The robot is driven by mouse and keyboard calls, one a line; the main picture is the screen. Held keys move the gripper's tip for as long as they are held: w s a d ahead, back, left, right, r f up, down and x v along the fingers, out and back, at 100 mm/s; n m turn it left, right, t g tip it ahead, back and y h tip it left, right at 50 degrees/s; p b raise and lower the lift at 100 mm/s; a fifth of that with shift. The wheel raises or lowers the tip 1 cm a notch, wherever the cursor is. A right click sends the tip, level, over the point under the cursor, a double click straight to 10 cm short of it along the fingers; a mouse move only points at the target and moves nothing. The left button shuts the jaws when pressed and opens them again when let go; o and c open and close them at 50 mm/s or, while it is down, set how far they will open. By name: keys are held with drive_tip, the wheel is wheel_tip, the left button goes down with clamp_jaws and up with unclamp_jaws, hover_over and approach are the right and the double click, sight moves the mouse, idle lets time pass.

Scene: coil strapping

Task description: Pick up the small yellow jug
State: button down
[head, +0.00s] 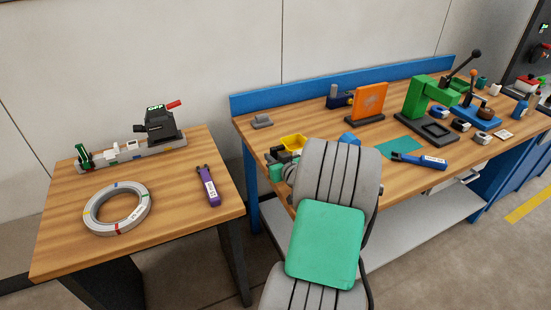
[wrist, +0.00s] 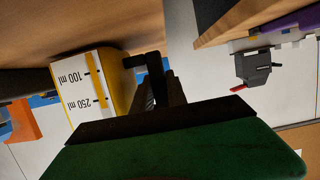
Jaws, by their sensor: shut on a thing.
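The small yellow jug (wrist: 112,80) fills the left of the wrist view, which is upside down. It is yellow with a white panel marked 100 ml and 250 ml, and it looks upright. I cannot tell whether the jug touches the bench top.
The left table (head: 165,210) holds a coil (head: 92,221) and a purple tool (head: 207,187).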

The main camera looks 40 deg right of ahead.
wheel_tip(320, 180, up, 2)
drive_tip(key=s+d+r+b, duration=0.2)
drive_tip(key=s+r, duration=0.8)
drive_tip(key=s, duration=0.3)
drive_tip(key=shift+s+r+b, duration=0.35)
drive_tip(key=shift+s+r, duration=0.05)
idle(0.3)
drive_tip(key=c, duration=1.8)
unclamp_jaws()
clamp_jaws()
